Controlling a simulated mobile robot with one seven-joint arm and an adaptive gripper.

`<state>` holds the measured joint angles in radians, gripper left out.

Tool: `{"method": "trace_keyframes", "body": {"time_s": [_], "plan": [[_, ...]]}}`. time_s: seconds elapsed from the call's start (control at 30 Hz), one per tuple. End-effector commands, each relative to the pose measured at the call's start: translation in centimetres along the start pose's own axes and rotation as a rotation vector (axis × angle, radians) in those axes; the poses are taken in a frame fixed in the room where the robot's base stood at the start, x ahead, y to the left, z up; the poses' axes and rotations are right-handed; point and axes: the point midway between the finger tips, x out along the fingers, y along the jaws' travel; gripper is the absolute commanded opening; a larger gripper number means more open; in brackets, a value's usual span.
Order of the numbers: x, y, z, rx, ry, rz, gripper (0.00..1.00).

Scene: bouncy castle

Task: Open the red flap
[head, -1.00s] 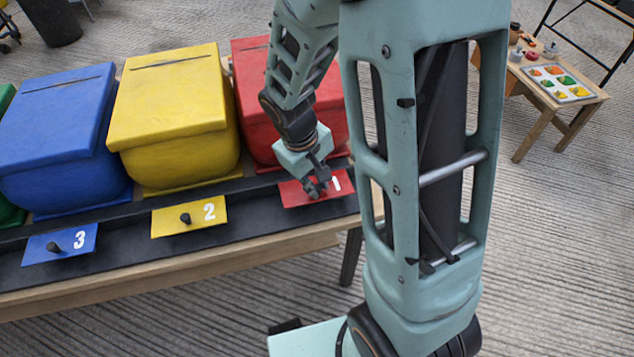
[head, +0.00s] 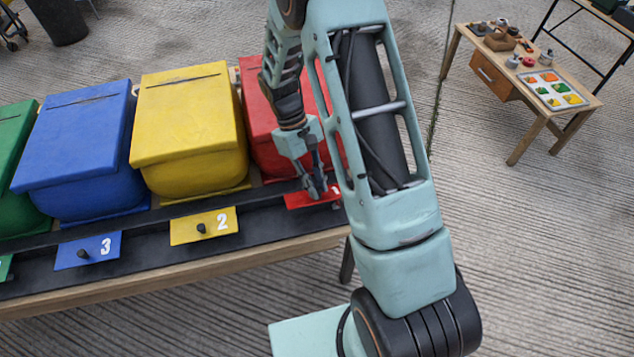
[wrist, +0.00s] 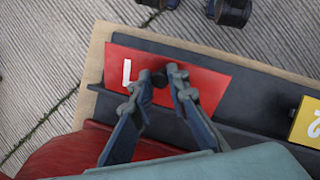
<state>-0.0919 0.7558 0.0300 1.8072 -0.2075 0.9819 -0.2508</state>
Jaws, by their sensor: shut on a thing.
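The red flap (head: 297,201) lies in the black strip at the front of the red box (head: 256,108). It also shows in the wrist view (wrist: 211,86), with a white 1 on it, and looks flat there. My gripper (head: 318,191) is over the flap, pointing down. In the wrist view my gripper (wrist: 160,76) has its fingertips on either side of the flap's small black knob (wrist: 159,77) and is shut on it. My arm hides part of the red box and the flap's right end in the head view.
To the left along the wooden table (head: 180,276) stand a yellow box (head: 190,115), a blue box (head: 75,145) and a green box (head: 17,170). The yellow flap (head: 188,230) and blue flap (head: 72,255) have knobs. A small side table (head: 540,110) is at the upper right. The floor between is clear.

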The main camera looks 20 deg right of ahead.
Motion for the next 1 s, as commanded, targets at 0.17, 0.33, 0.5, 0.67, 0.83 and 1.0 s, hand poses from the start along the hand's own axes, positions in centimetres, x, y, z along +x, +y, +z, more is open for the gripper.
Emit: {"method": "trace_keyframes", "body": {"time_s": [0.17,0.33,0.5,0.67,0.83,1.0], "plan": [[-0.36,0.22,-0.19,-0.008,-0.037,-0.019,0.0],[-0.39,0.28,-0.27,-0.011,-0.051,-0.026,0.0],[-0.37,0.28,-0.28,-0.012,-0.053,-0.026,0.0],[-0.37,0.28,-0.29,-0.012,-0.052,-0.026,0.0],[-0.37,0.26,-0.28,-0.012,-0.052,-0.026,0.3],[-0.35,0.24,-0.27,-0.012,-0.053,-0.027,0.33]]}}
